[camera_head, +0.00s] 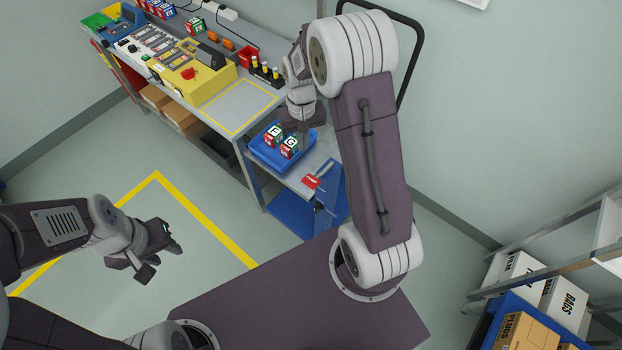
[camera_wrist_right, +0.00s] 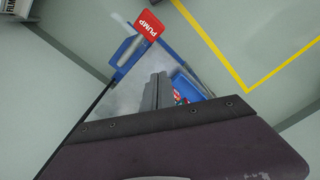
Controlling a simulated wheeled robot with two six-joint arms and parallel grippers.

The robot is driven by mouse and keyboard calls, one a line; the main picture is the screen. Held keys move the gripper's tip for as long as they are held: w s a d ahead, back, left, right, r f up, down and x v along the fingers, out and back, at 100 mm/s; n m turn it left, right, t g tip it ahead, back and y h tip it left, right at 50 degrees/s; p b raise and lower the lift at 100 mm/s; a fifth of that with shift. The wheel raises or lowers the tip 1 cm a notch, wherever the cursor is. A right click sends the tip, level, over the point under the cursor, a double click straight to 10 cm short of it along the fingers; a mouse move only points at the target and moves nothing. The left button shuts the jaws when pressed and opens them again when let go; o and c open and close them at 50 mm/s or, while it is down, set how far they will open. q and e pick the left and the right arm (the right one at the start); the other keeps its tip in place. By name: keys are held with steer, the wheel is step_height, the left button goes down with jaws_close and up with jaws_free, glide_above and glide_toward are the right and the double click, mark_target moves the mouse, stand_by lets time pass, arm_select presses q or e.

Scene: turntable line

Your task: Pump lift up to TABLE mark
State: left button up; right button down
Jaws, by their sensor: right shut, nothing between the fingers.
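The lift has a grey platform (camera_head: 322,154) with a blue frame (camera_head: 325,205), beside the workbench end. A blue tray (camera_head: 262,156) with lettered cubes (camera_head: 289,147) rests on the platform. My right gripper (camera_head: 303,136) is above the tray side of the platform, apart from the PUMP plate; its closed, empty fingers show in the right wrist view (camera_wrist_right: 158,88). My left gripper (camera_head: 160,252) hangs open and empty over the floor. I cannot make out a TABLE mark.
The workbench (camera_head: 215,125) carries a yellow machine (camera_head: 195,85), a red bin (camera_head: 247,57) and a yellow-outlined empty square (camera_head: 240,106). A rack with boxes (camera_head: 525,330) stands at the lower right. Yellow floor lines (camera_head: 205,220) mark open floor near my left gripper.

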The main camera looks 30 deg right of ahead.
steer(key=w+p, duration=0.2)
steer(key=p, duration=0.1)
steer(key=g+p, duration=0.1)
steer(key=p, duration=1.5)
glide_toward(311, 179)
steer(key=shift+w+r, duration=0.2)
steer(key=shift+r, duration=0.2)
steer(key=shift+w+f, duration=0.1)
steer(key=shift+f, duration=0.1)
steer(key=f+b, duration=0.1)
steer(key=f, duration=0.1)
steer(key=f+b, duration=0.4)
steer(key=shift+s+f, duration=0.35)
steer(key=shift+s, duration=0.05)
